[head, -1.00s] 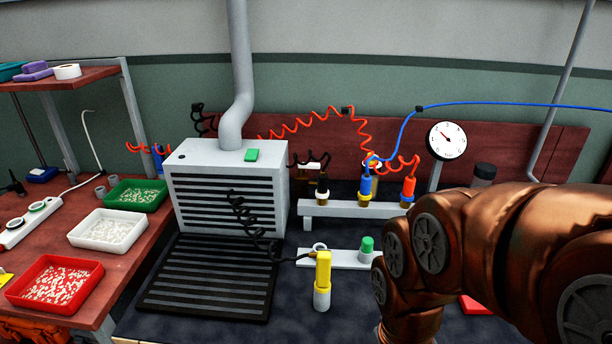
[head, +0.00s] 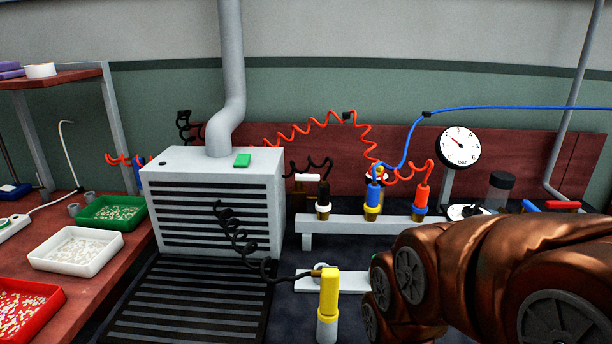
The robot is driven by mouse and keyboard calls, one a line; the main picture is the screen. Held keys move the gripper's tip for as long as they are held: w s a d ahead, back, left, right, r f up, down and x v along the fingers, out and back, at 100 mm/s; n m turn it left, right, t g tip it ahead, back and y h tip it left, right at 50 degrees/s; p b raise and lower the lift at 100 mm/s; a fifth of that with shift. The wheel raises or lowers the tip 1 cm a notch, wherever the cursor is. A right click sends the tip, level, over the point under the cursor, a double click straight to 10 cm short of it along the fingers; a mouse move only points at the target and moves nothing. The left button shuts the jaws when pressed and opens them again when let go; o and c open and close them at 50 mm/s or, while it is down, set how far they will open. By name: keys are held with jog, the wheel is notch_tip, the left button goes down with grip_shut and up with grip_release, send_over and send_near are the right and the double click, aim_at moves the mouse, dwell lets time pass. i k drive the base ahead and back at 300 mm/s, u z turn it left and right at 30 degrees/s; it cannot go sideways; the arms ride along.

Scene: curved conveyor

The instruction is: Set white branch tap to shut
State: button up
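The white tap handle (head: 307,177) shows behind the grey rail, left of centre, above a small brass-coloured body. The handle lies level, crosswise in the picture. A black coiled hose runs close to it, and a black-and-white connector (head: 323,199) stands in the rail just in front and to the right. My brown arm fills the lower right, right of and nearer than the tap. My gripper's fingers do not show.
A grey vented box (head: 212,200) with a pipe stands left of the tap. Blue (head: 374,196) and orange (head: 421,199) connectors stand in the rail (head: 345,227). A yellow torch-like tool (head: 328,295) stands in front. A gauge (head: 459,148) and a red handle (head: 563,205) are right.

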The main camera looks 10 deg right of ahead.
aim_at(300, 178)
jog(key=k, duration=1.1)
jog(key=u, duration=0.6)
jog(key=i, duration=1.05)
jog(key=u, duration=0.25)
